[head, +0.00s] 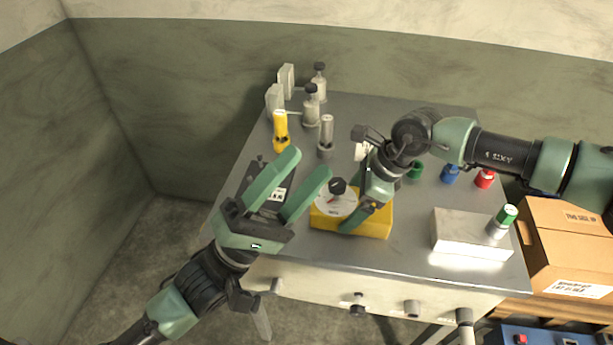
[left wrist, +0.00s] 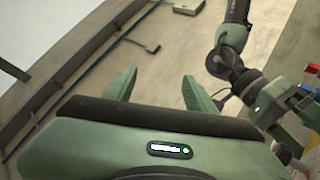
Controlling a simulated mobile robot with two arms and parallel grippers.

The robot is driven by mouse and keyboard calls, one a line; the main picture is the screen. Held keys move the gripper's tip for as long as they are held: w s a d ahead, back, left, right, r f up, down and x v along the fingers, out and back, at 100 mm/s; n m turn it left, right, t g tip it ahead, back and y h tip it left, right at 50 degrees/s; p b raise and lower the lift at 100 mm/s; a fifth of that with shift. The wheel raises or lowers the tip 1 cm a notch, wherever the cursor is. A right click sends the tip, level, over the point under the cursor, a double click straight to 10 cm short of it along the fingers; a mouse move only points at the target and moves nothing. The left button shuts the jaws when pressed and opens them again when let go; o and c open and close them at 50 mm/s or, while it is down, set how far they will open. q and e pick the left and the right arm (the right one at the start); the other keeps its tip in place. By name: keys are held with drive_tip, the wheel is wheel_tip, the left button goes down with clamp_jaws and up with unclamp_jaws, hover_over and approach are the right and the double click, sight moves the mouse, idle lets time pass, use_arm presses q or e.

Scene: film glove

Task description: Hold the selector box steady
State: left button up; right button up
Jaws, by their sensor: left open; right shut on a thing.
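The selector box is a yellow box (head: 376,224) with a white round dial plate (head: 330,203) and a black knob (head: 338,186), lying on the grey metal table. My right gripper (head: 352,212) comes down over the box from the right and is shut on it; the arm and fingers hide part of its top, and the exact contact is hard to see. My left gripper (head: 308,164) is open, its fingers spread in the air in front of and left of the dial. In the left wrist view, its fingers (left wrist: 160,90) are apart with nothing between them.
On the table (head: 410,260) stand a yellow-topped post (head: 281,127), metal cylinders (head: 326,135), green, blue (head: 450,174) and red (head: 485,179) caps, and a silver block (head: 468,235) with a green-capped cylinder. A dark plate (head: 257,190) lies left. A cardboard box (head: 565,240) is at right.

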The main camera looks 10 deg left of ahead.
use_arm(q)
drive_tip(key=shift+s+d+m+g+h, duration=0.15)
drive_tip(key=shift+d+m+g+h, duration=0.1)
drive_tip(key=shift+m, duration=0.5)
drive_tip(key=shift+s+d+m+g+h, duration=0.1)
drive_tip(key=shift+m+g+h, duration=0.15)
drive_tip(key=shift+m, duration=0.45)
drive_tip(key=shift+s+d+m+g+h, duration=0.2)
drive_tip(key=shift+m+g, duration=0.1)
drive_tip(key=shift+m, duration=0.45)
drive_tip(key=shift+w+f, duration=0.1)
drive_tip(key=m+g+y, duration=0.6)
drive_tip(key=m, duration=1)
approach(339, 182)
drive_tip(key=x, duration=1)
clamp_jaws()
